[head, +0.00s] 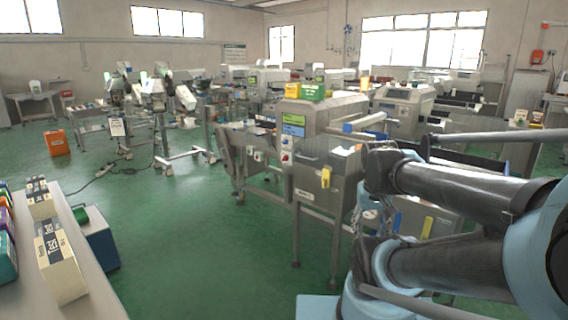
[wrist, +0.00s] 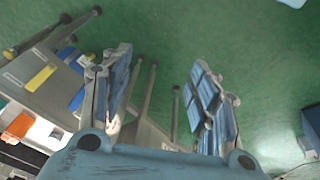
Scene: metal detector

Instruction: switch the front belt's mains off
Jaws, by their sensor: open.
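The nearest belt machine (head: 318,150) stands in the middle of the head view, a steel metal detector with a lit display (head: 293,124). My arm covers the machine's right side in the head view.
A bench with boxes (head: 62,262) stands at the lower left, with a blue bin (head: 101,238) beside it. An orange box (head: 57,143) and a cable (head: 105,168) lie on the floor. Green floor (head: 190,230) is clear between bench and machine. More machines stand behind.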

